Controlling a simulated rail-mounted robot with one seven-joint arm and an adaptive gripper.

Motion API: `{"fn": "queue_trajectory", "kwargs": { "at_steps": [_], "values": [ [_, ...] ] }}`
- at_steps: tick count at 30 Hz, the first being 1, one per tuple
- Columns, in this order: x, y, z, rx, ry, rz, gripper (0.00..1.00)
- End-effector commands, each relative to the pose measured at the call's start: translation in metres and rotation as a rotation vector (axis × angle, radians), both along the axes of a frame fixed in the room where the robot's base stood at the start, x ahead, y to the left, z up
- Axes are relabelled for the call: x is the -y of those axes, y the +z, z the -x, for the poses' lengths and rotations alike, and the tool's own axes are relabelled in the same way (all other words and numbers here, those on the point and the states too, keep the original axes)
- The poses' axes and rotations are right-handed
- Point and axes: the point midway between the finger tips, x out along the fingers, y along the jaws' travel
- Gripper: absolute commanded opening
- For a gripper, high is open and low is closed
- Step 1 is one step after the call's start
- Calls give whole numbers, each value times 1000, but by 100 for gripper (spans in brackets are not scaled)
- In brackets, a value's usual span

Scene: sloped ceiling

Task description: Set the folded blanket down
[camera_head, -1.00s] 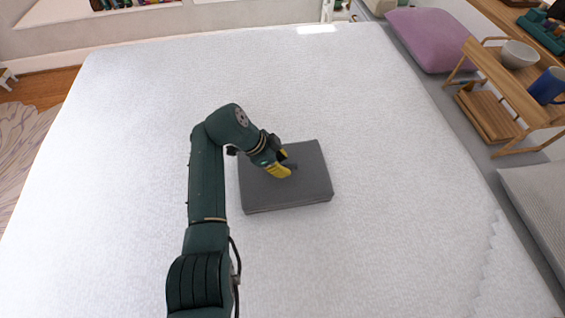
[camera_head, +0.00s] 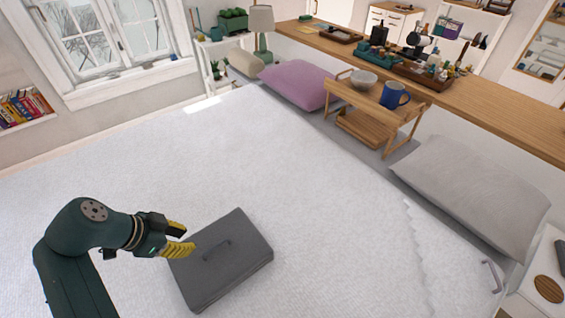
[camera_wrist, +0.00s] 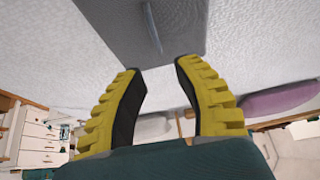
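The folded blanket is a dark grey, flat square block (camera_head: 226,275) with a handle-like strip on top. It lies flat on the white bed (camera_head: 290,170) in the head view. My gripper (camera_head: 183,240) is to the left of it and above its far left edge, with yellow fingers spread. In the wrist view the fingers (camera_wrist: 160,88) are open and nothing is between them. The blanket (camera_wrist: 120,25) with its strip shows beyond the fingertips, apart from them.
A grey pillow (camera_head: 470,195) and a purple pillow (camera_head: 298,85) lie along the bed's far side. A wooden tray stand (camera_head: 372,118) holds a bowl (camera_head: 363,79) and a blue mug (camera_head: 394,95). The bed around the blanket is clear.

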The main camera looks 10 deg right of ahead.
Motion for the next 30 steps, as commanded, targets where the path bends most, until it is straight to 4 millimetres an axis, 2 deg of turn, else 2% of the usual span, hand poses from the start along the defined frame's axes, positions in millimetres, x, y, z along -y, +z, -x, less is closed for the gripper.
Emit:
{"fn": "queue_trajectory", "kwargs": {
  "at_steps": [2, 5, 8, 11, 14, 15, 17, 18, 21, 24, 25, 30],
  "values": [
    [12, 5, -16, 40, 49, -48, 33],
    [38, 25, -45, 153, 187, -128, 33],
    [76, 63, -70, 335, 357, -158, 33],
    [119, 115, -75, 547, 513, -111, 33],
    [167, 178, -58, 770, 640, 20, 33],
    [186, 204, -45, 859, 681, 95, 33],
    [212, 244, -17, 983, 729, 227, 33],
    [228, 268, 4, 1054, 751, 320, 33],
    [254, 316, 57, 1188, 778, 534, 33],
    [265, 342, 93, 1255, 783, 676, 33],
    [267, 346, 99, 1264, 782, 700, 33],
    [268, 352, 106, 1277, 784, 729, 33]
  ]
}}
